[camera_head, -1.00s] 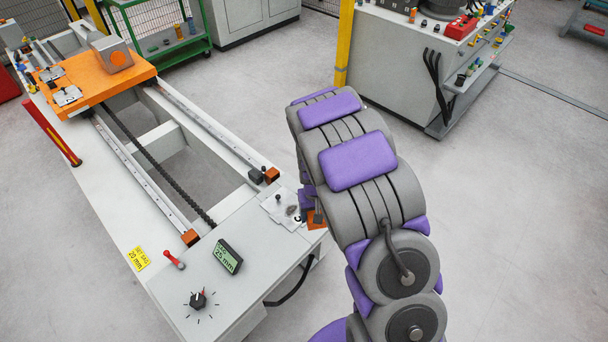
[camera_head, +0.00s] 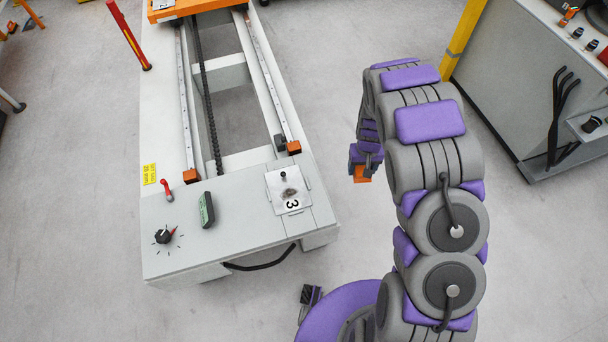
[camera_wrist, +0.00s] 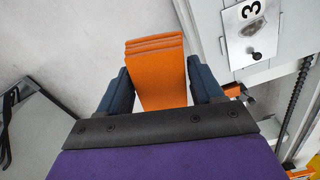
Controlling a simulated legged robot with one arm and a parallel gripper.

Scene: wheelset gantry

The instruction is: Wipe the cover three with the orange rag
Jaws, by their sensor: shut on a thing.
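The orange rag (camera_wrist: 156,75) is a folded orange block between the two dark fingers of my gripper (camera_wrist: 160,88) in the wrist view. My gripper is shut on it. In the head view the rag (camera_head: 362,174) hangs below the gripper (camera_head: 366,158), to the right of the gantry and clear of it. Cover three (camera_head: 289,187) is a light plate marked "3" with a dark knob and a dark smudge, on the near right corner of the gantry top. It also shows in the wrist view (camera_wrist: 240,42), right of the rag and apart from it.
A grey cabinet (camera_head: 520,100) and yellow post (camera_head: 464,38) stand right.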

